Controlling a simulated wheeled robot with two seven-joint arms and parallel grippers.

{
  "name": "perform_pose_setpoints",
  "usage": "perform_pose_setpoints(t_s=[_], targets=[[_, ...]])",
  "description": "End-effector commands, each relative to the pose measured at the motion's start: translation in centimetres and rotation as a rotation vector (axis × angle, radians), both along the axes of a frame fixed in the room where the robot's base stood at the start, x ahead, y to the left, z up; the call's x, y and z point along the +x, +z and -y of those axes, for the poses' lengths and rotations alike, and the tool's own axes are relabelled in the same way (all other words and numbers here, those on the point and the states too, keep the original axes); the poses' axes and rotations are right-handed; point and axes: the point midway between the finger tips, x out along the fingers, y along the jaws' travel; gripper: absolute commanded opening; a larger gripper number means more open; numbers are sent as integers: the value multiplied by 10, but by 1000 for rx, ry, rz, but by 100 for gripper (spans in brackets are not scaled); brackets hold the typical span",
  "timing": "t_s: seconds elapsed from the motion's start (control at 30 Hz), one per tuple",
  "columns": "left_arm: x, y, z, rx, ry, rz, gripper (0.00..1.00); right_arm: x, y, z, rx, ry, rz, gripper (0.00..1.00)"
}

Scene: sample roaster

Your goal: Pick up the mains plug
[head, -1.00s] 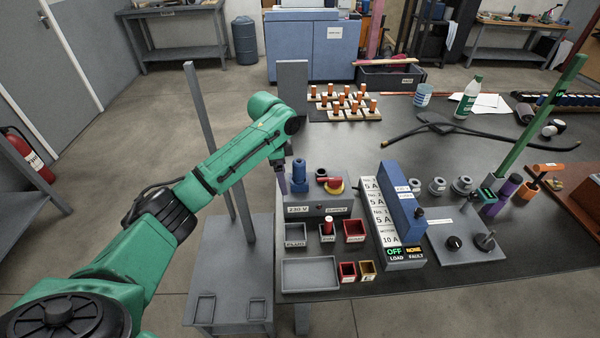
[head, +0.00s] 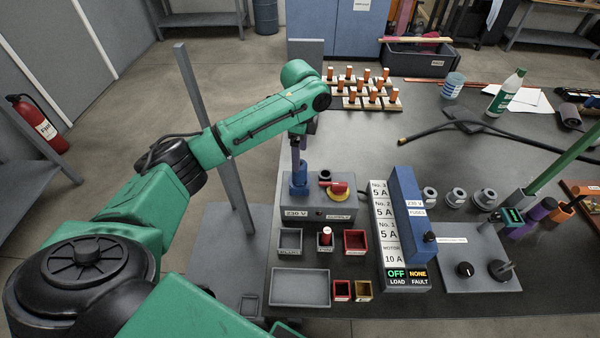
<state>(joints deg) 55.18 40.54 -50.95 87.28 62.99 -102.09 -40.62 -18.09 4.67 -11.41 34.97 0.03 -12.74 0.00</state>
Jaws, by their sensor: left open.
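The mains plug appears to be the blue upright plug (head: 299,186) on top of the grey box (head: 292,207) marked 230 V. My left gripper (head: 298,170) comes down from above and its fingers are at the top of the plug. The fingers are small and dark here, and the plug's upper part is partly hidden by them. The jaws are open; I cannot tell whether they touch the plug. The plug stands upright. My right gripper is not in view.
A red and yellow switch (head: 335,188) sits close to the right of the plug. Small bins and a shallow grey tray (head: 300,287) lie in front. The blue fuse unit (head: 412,205) stands to the right. A black cable (head: 440,131) lies behind, with open tabletop around it.

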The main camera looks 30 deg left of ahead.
Motion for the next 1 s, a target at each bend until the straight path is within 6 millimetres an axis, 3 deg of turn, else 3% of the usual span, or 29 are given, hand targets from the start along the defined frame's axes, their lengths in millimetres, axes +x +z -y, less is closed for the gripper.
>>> perform_pose_setpoints(t_s=[0.4,0.6,0.67,0.83,0.87,1.0], targets=[[-4,-64,-1,0,0,0,89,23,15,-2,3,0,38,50],[-4,-66,-1,1,-1,2,89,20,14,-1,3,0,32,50],[-4,-66,-1,1,-1,2,70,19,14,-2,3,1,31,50],[-4,-66,-1,0,-1,2,5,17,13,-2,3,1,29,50],[-4,-66,-1,0,0,2,0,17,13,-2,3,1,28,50],[-3,-65,-1,0,0,3,0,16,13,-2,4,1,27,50]])
